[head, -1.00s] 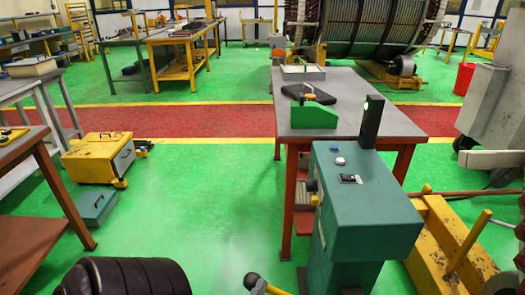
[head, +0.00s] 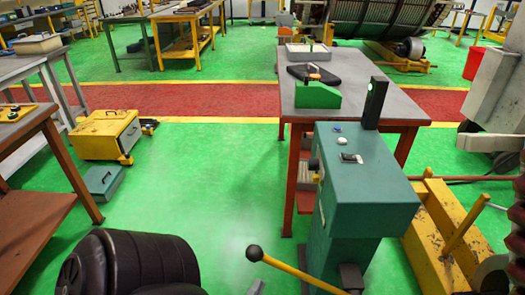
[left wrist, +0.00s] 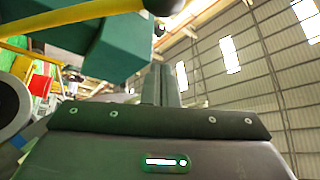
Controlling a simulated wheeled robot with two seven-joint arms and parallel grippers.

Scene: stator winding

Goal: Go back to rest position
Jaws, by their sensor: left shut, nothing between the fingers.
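My left gripper shows in the left wrist view (left wrist: 168,82) as two dark fingers lying together, shut and empty. In the head view only a small grey tip of it (head: 257,288) shows at the bottom edge, just below the lever's black knob (head: 254,253). The rest is cut off by the frame. My black left arm link fills the bottom left. The yellow lever (head: 292,270) slopes from the knob towards the green machine cabinet (head: 365,200); in the left wrist view the lever (left wrist: 75,14) crosses above the fingers. My right gripper is not in view.
A grey-topped table (head: 360,97) with a green block (head: 318,97) stands behind the cabinet. A yellow wheeled box (head: 104,135) and a workbench (head: 30,125) stand left. A yellow frame (head: 440,260) is at lower right. Green floor in the middle is clear.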

